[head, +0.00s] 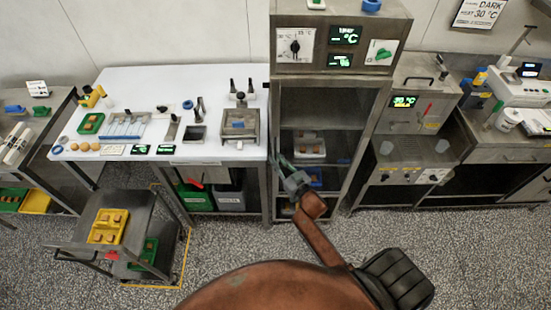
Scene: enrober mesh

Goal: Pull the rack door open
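The rack (340,60) is a tall steel cabinet in the middle of the head view, with a control panel and green displays on top. Its front below the panel shows a dark, see-through rack door (325,105); trays and small items show behind it, and I see no clear gap at its edges. My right gripper (280,161) reaches up to the lower left side of the door front. Its fingers are small and overlap the door's left edge, so I cannot tell whether they touch or grip a handle. My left gripper is out of view.
A white-topped table (225,85) with tools stands left of the rack. A steel cart (75,235) with a yellow tray (108,228) stands at the lower left. A steel machine (412,145) stands close on the right. The speckled floor (460,250) is clear at lower right.

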